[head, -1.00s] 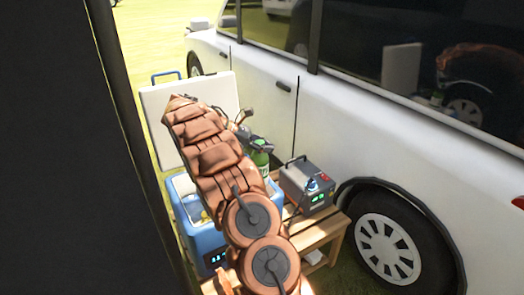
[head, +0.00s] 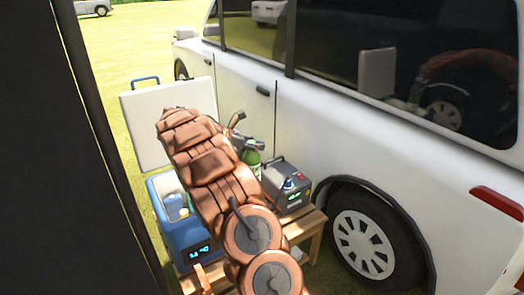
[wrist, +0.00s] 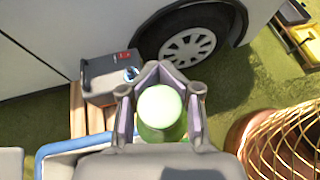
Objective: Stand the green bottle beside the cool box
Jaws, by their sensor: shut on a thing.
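The green bottle (head: 252,160) is held upright in my gripper (head: 247,146), partly hidden behind my arm in the head view. In the wrist view my gripper (wrist: 160,108) has its fingers on both sides of the bottle (wrist: 160,112), seen from above with its pale top. The blue cool box (head: 180,240) stands open on the wooden bench, at the left of my arm, with its white lid (head: 145,125) raised. Its blue rim (wrist: 55,155) shows at the lower left in the wrist view. My arm hides the bottle's base, so I cannot tell whether it touches the bench.
A grey power unit (head: 287,186) with a green display sits on the right part of the wooden bench (head: 308,228). It also shows in the wrist view (wrist: 108,78). A white car (head: 340,140) stands close behind. A woven basket (wrist: 285,140) is at the lower right.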

